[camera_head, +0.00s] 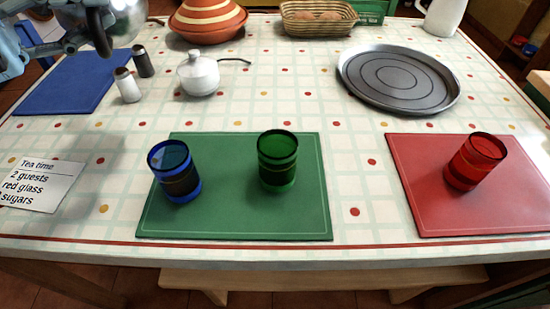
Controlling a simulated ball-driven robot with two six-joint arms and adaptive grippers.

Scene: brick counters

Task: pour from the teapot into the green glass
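The green glass (278,162) stands upright on the right half of the green mat (232,218). A blue glass (176,172) stands on the same mat to its left. No teapot can be made out for certain; a white jug-like vessel (443,16), cut off by the top edge, stands at the far right. My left gripper (98,32) is at the top left, above the blue mat (70,82) and far from the green glass. It is partly cut off, so its opening and any held thing are unclear. My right gripper is not in view.
A red glass (475,162) stands on a red mat (440,210). A round metal tray (398,78), white lidded bowl (198,74), two shakers (127,86), striped tagine (207,20), basket (318,18) and note card (38,184) surround a clear table middle.

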